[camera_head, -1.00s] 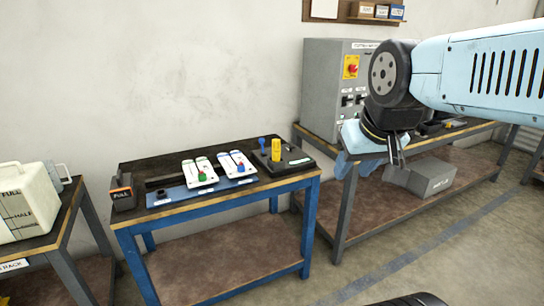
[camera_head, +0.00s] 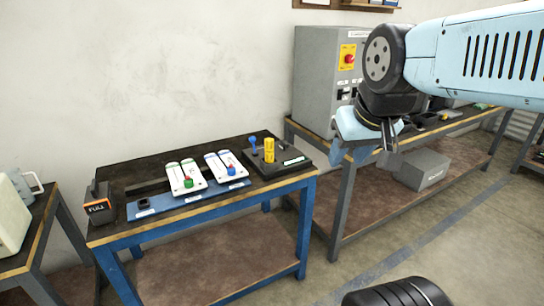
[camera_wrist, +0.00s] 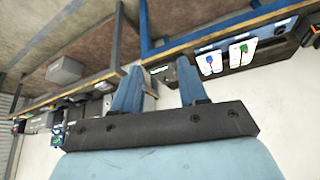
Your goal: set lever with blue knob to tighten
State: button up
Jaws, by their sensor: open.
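A lever with a blue knob (camera_head: 253,142) stands on a black fixture (camera_head: 291,164) at the right end of the blue-framed workbench, beside a yellow cylinder (camera_head: 269,151). The lever's setting and any "tighten" marking are too small to read. My gripper (camera_head: 350,158) is open and empty, to the right of the fixture in the head view and apart from it. Its two blue fingers (camera_wrist: 159,70) are spread in the wrist view. I cannot make out the lever in the wrist view.
Two white panels (camera_head: 183,172) with small coloured knobs lie on a blue mat (camera_head: 165,200); they also show in the wrist view (camera_wrist: 210,64). A black box labelled FULL (camera_head: 100,208) stands left. A grey control cabinet (camera_head: 318,75) stands on the right-hand bench. Floor is open in front.

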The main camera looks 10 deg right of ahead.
aim_at(253, 138)
jog(key=k, duration=1.3)
jog(key=u, duration=0.5)
jog(key=i, duration=2.5)
jog(key=z, duration=0.65)
